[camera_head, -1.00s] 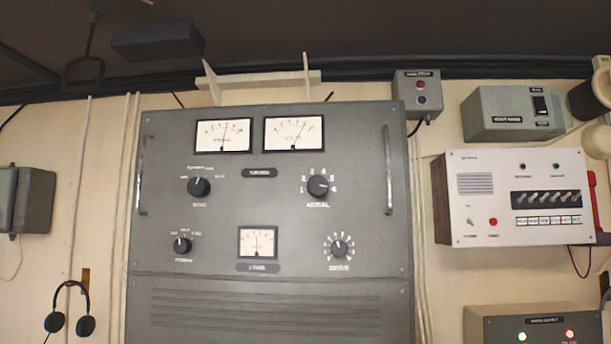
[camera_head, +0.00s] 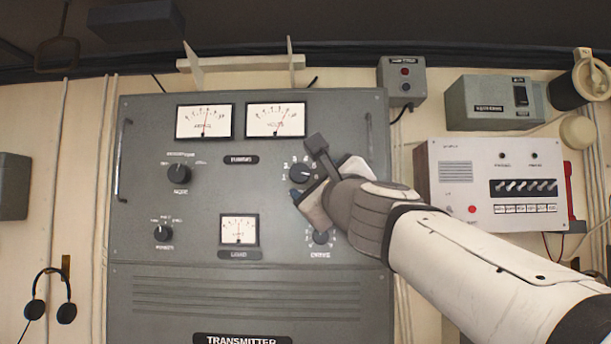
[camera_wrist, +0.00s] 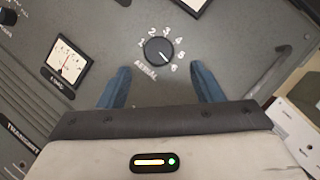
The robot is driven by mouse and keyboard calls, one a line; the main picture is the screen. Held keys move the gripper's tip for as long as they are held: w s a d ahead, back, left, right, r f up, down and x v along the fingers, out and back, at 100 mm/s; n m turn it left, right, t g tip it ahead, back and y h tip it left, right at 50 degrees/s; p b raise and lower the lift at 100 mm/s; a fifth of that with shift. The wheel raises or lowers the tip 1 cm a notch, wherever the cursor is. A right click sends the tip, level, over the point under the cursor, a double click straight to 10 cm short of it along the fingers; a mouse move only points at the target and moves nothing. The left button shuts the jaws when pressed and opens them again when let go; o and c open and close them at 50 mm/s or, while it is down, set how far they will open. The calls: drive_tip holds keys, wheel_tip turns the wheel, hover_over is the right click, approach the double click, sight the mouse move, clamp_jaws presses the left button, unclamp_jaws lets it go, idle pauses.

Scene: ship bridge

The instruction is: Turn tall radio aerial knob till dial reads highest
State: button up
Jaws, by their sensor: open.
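The grey transmitter cabinet (camera_head: 240,285) fills the middle of the head view. Its black AERIAL knob (camera_head: 300,173) is partly covered by my gripper there. In the wrist view the AERIAL knob (camera_wrist: 158,51) shows whole, with a numbered scale around it and its white mark toward the lower right, near 5 or 6. My gripper (camera_wrist: 162,85) is open, its two blue fingers below and either side of the knob, not visibly touching it. Upper dials (camera_head: 204,121) and (camera_head: 276,120) and a lower LOAD-type dial (camera_head: 239,230) have red needles; the lower needle stands near mid-scale.
The DRIVE knob (camera_head: 320,237) sits just below my gripper, partly covered. The MODE knob (camera_head: 179,174) and another knob (camera_head: 162,233) are at left. A metal handle (camera_head: 122,160) edges the cabinet. A white switch panel (camera_head: 455,185) stands close at right.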

sight(302, 174)
drive_tip(key=p+x, duration=0.1)
drive_tip(key=x, duration=0.4)
drive_tip(key=shift+w+a, duration=0.15)
drive_tip(key=shift+w, duration=0.25)
drive_tip(key=shift+c, duration=0.3)
drive_tip(key=shift+r, duration=0.1)
drive_tip(key=c, duration=0.9)
